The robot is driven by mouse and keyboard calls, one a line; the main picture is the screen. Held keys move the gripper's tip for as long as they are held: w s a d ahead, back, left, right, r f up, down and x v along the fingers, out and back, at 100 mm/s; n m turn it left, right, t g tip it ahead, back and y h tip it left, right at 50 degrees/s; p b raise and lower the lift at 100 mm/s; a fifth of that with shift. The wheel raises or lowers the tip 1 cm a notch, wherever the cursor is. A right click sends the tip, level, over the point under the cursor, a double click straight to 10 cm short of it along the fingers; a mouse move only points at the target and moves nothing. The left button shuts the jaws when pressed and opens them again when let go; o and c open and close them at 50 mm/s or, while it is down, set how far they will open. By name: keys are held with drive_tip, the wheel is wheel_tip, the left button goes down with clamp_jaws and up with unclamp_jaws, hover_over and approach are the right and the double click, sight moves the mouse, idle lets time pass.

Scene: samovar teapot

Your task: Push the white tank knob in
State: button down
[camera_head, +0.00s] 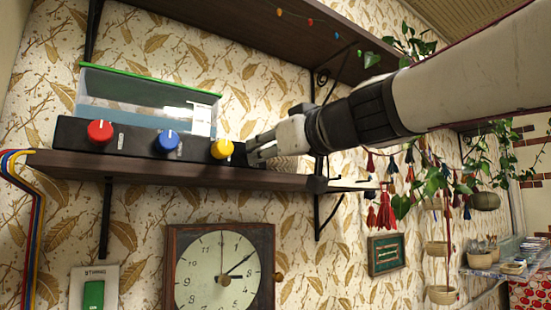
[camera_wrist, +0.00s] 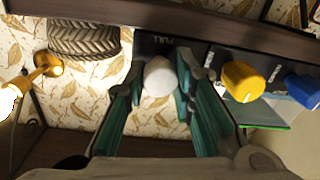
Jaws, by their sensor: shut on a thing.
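The white tank knob (camera_wrist: 159,77) shows in the wrist view, in front of a black panel (camera_wrist: 197,55) marked "PULL". My gripper (camera_wrist: 160,85) has a finger on each side of the knob and is shut on it. In the head view my gripper (camera_head: 256,148) reaches in from the right to the right end of the black control box (camera_head: 136,142). The white knob cannot be made out there, as the fingers cover that spot. How far the knob stands out from the panel cannot be told.
Yellow (camera_head: 222,149), blue (camera_head: 166,141) and red (camera_head: 100,131) knobs line the box left of my gripper. A clear tank (camera_head: 140,98) stands behind them. The box rests on a dark shelf (camera_head: 160,169); another shelf (camera_head: 270,35) is above. A clock (camera_head: 220,270) hangs below.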

drive_tip(key=shift+w+a+f, duration=0.1)
drive_tip(key=shift+w+a, duration=0.05)
drive_tip(key=shift+w, duration=0.15)
drive_tip(key=c, duration=1.7)
unclamp_jaws()
drive_tip(key=o, duration=0.4)
drive_tip(key=shift+w+a, duration=0.1)
drive_tip(key=shift+c, duration=0.2)
drive_tip(key=v, duration=1.2)
